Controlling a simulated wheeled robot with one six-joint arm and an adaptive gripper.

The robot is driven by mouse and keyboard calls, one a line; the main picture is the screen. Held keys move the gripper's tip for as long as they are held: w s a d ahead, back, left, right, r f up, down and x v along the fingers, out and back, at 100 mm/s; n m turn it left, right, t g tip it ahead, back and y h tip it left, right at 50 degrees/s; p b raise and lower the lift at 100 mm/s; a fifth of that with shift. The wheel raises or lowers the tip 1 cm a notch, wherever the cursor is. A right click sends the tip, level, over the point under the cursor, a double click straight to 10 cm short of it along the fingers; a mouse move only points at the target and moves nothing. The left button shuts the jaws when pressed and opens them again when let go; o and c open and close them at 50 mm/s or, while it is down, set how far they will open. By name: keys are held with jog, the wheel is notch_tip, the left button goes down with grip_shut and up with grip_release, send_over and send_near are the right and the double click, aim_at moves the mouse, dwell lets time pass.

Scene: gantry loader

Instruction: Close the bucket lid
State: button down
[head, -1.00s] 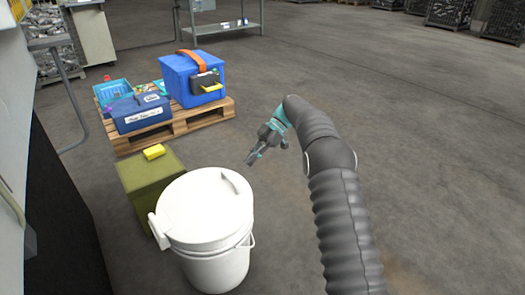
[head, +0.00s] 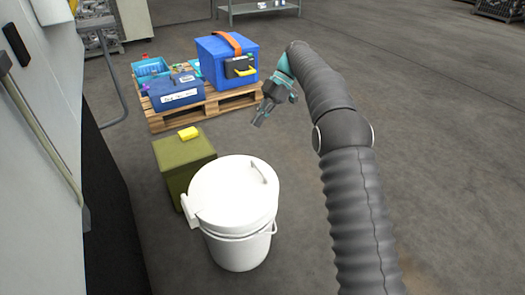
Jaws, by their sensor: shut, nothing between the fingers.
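The white bucket (head: 238,250) stands upright on the floor in the lower middle of the head view. Its white lid (head: 225,197) lies over the top of the bucket and looks flat on the rim. A raised handle shows on the lid's right side and a white hinge-like piece at its left edge. My gripper (head: 259,123) is shut and empty. It hangs in the air beyond the bucket and a little to its right in the picture, apart from the lid.
A wooden pallet (head: 180,122) carries a blue cooler (head: 226,60), a blue toolbox (head: 176,94) and a teal crate (head: 151,68).

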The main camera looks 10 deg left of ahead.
jog(key=s+a+r+t+h+p, duration=0.2)
jog(key=s+r, duration=0.1)
jog(key=r, duration=0.1)
jog(key=m+t+h, duration=0.2)
jog(key=t+h, duration=0.1)
send_near(258, 167)
jog(key=shift+y, duration=0.3)
notch_tip(258, 167, down, 7)
jog(key=shift+s+f+b, duration=0.1)
jog(key=shift+s+b, duration=0.1)
jog(key=shift+b, duration=0.15)
jog(key=shift+w+d+f+b, duration=0.15)
jog(key=shift+f+b, duration=0.15)
jog(key=shift+f, duration=0.35)
jog(key=shift+w+d+f+b, duration=0.15)
jog(key=shift+f+b, duration=0.15)
jog(key=shift+f, duration=0.35)
jog(key=shift+s, duration=0.1)
